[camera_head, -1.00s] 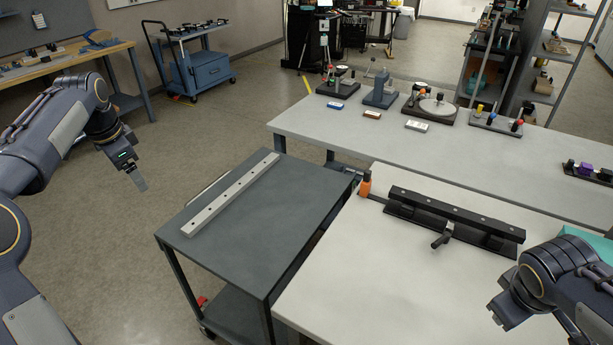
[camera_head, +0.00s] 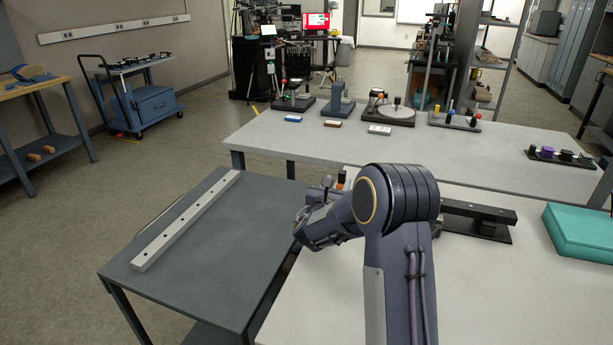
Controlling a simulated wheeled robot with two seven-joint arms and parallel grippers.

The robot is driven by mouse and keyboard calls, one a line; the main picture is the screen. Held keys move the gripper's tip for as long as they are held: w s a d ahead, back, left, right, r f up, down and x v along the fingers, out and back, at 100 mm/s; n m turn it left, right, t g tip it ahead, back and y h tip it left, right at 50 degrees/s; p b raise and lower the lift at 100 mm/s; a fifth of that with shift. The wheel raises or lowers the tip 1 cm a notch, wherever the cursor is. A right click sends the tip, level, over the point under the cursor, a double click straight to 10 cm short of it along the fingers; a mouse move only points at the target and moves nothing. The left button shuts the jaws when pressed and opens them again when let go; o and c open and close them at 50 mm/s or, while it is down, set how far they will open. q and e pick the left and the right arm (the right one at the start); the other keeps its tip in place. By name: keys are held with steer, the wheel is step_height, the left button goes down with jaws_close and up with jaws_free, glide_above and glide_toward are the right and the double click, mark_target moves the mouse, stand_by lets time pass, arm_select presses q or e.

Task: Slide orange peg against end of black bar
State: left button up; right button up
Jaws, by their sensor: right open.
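The orange peg (camera_head: 341,181) shows as a small orange patch at the far left end of the white table, mostly hidden behind my right arm. The black bar (camera_head: 485,211) lies on its black base on the same table. Its right part shows, while its left part and the end towards the peg are hidden by my arm. My right gripper (camera_head: 326,189) is close beside the peg, open. Its fingers are small and partly covered, so I cannot tell whether they touch or surround the peg. My left gripper is out of view.
A grey cart (camera_head: 215,255) with a long pale drilled bar (camera_head: 188,218) stands at left. A teal case (camera_head: 580,232) lies on the white table (camera_head: 500,290) at right. A grey bench (camera_head: 450,152) with several fixtures is behind. The white table's front is clear.

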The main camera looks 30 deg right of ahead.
mark_target(341, 176)
steer(key=p+x, duration=0.1)
steer(key=x, duration=0.6)
steer(key=shift+d, duration=0.25)
jaws_close()
